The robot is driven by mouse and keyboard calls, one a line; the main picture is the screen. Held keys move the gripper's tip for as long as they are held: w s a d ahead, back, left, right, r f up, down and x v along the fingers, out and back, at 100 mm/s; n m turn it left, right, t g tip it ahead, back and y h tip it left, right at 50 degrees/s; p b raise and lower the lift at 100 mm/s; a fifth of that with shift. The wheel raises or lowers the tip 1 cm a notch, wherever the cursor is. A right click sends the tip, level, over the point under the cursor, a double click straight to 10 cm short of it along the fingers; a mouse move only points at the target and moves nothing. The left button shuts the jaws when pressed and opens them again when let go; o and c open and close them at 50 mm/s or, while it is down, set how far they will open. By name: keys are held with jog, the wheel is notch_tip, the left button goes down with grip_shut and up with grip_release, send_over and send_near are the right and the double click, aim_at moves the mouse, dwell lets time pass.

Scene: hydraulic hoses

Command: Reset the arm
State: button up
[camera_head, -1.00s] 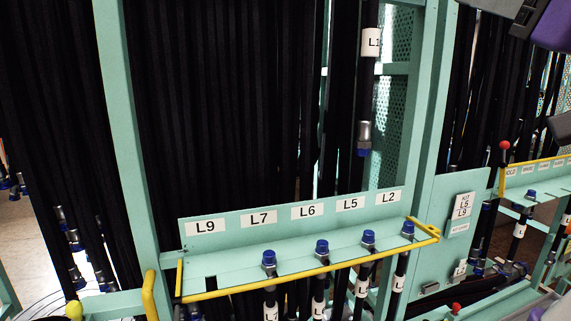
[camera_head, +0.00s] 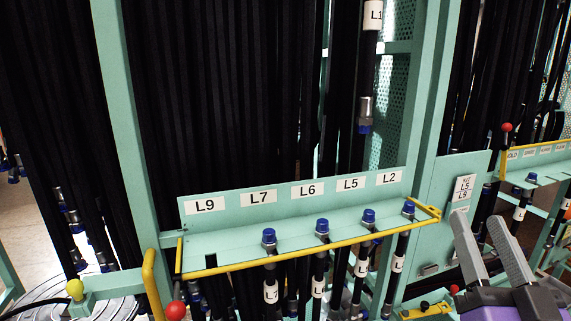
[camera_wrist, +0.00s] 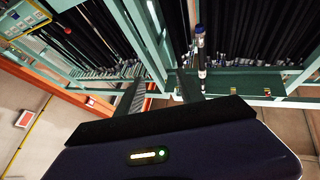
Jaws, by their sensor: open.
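My gripper (camera_head: 477,220) is at the lower right of the head view. Its two grey fingers point up and stand apart with nothing between them. In front of it is the green plate with the kit sign (camera_head: 463,188). The wrist view shows the dark gripper body (camera_wrist: 170,150) and its fingers spread against the racks. In the head view, a green rack shelf (camera_head: 225,250) carries labels L9, L7, L6, L5 and L2. Blue-capped hose ends (camera_head: 322,227) stand at L7, L6, L5 and L2; the L9 place shows no cap. A hose labelled L1 (camera_head: 373,15) hangs above the shelf.
A yellow rail (camera_head: 300,262) runs along the shelf front. Dense black hoses (camera_head: 220,100) hang behind. Another rack (camera_head: 535,165) stands at the right.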

jog(key=s+a+f+n+g+b, duration=0.1)
jog(key=s+a+f+g, duration=0.1)
jog(key=s+f, duration=0.8)
jog(key=s+a+f+g+y+b, duration=0.1)
jog(key=s+f+g, duration=0.3)
jog(key=s+f, duration=0.7)
jog(key=s+a+f+n+g+y, duration=0.1)
jog(key=s+a+f+g, duration=0.1)
jog(key=s+f, duration=0.9)
jog(key=shift+s+a+f+n+g+b, duration=0.3)
jog(key=shift+s+a+g+b, duration=0.15)
jog(key=shift+a, duration=0.4)
jog(key=shift+c, duration=0.2)
